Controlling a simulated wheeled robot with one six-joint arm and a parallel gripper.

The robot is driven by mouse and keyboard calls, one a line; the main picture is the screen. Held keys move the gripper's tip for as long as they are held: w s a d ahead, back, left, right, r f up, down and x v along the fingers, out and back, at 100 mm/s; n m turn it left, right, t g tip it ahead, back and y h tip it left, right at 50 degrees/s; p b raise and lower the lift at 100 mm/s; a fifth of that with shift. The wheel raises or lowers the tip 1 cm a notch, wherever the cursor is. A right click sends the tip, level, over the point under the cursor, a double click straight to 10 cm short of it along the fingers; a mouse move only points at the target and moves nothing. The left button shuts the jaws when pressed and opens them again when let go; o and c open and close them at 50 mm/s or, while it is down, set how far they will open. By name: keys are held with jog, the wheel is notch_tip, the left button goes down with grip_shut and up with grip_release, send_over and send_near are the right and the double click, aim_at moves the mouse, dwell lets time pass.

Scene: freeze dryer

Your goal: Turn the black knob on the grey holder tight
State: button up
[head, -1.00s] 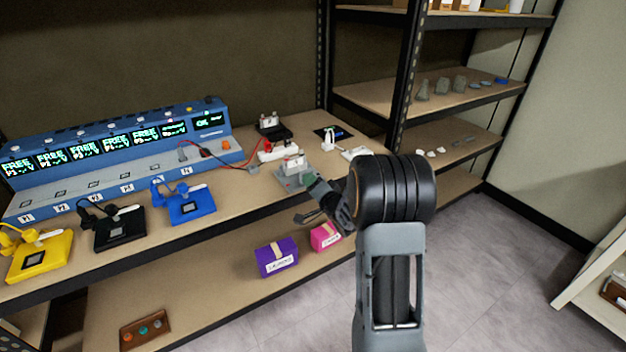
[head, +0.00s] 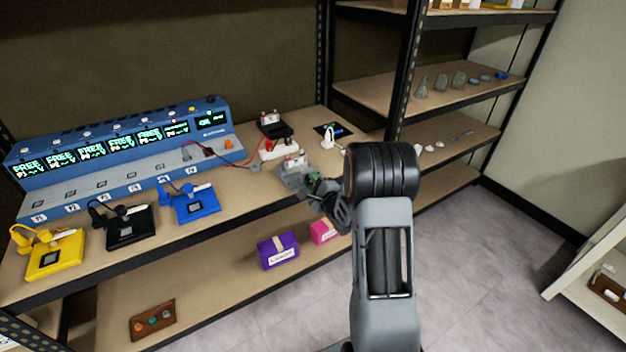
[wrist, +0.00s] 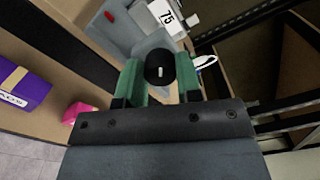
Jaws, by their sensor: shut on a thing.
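The grey holder (head: 288,178) stands on the wooden shelf near its front edge in the head view. It also shows at the top of the wrist view (wrist: 122,38), with a white label reading 75 on a part above it. The black knob (wrist: 160,67) sits between the green fingertips of my gripper (wrist: 160,80), with a short white mark on its face. My gripper is shut on the knob. In the head view my gripper (head: 312,186) reaches the holder's front right side, and the knob is hidden there.
A blue device (head: 195,205) stands to the left. A purple box (head: 278,252) and a pink box (head: 322,232) are on the lower shelf. Open floor lies to the right.

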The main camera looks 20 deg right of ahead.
jog(key=shift+m+p, duration=1.9)
jog(key=shift+m, duration=2.7)
jog(key=o, duration=0.9)
jog(key=shift+o, duration=0.2)
jog(key=s+d, duration=0.1)
jog(key=s, duration=1.2)
jog(key=shift+s+d, duration=0.3)
jog(key=shift+s, duration=0.05)
